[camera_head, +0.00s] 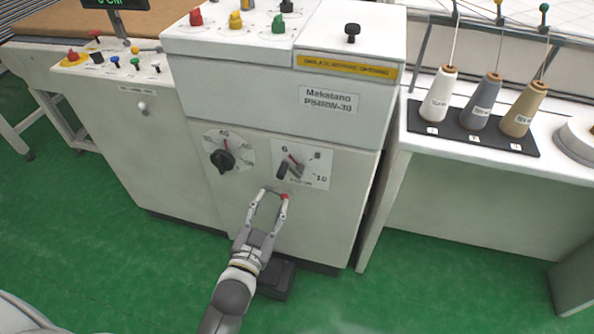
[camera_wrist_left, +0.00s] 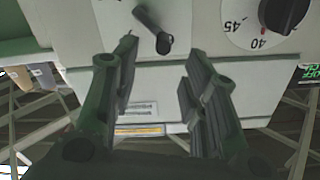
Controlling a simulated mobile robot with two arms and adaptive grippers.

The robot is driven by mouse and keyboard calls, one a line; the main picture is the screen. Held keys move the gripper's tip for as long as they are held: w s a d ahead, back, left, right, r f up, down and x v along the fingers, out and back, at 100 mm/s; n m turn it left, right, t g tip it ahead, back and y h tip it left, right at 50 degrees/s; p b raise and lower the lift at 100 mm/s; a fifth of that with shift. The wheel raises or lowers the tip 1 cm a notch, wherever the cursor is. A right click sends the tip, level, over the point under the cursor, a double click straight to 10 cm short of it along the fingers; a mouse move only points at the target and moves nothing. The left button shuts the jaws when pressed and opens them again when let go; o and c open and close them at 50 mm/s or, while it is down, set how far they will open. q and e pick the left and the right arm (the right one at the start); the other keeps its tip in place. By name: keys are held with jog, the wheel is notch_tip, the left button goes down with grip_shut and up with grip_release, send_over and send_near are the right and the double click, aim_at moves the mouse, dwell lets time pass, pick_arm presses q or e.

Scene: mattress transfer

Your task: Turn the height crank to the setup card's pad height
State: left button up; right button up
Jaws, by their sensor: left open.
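The height crank (camera_head: 283,170), a short dark lever on a white plate marked 6, 8 and 10 with a red pointer, is on the machine's front. In the left wrist view the crank (camera_wrist_left: 150,28) shows upside down, beyond and between the fingertips. My left gripper (camera_head: 273,193) is open and empty just below the crank plate, apart from the crank as far as I can tell. Its two fingers also show in the left wrist view (camera_wrist_left: 160,65). A small red spot shows at its right fingertip. My right gripper and a readable setup card are not in view.
A black dial knob (camera_head: 222,160) sits left of the crank; it also shows in the left wrist view (camera_wrist_left: 284,12). A side table (camera_head: 560,168) with thread cones (camera_head: 437,95) stands right. A green-lit display (camera_head: 112,3) is top left.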

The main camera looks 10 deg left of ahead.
aim_at(280, 177)
pick_arm(q)
jog(key=w, duration=1)
jog(key=shift+w+r, duration=0.3)
jog(key=shift+w, duration=0.1)
grip_shut()
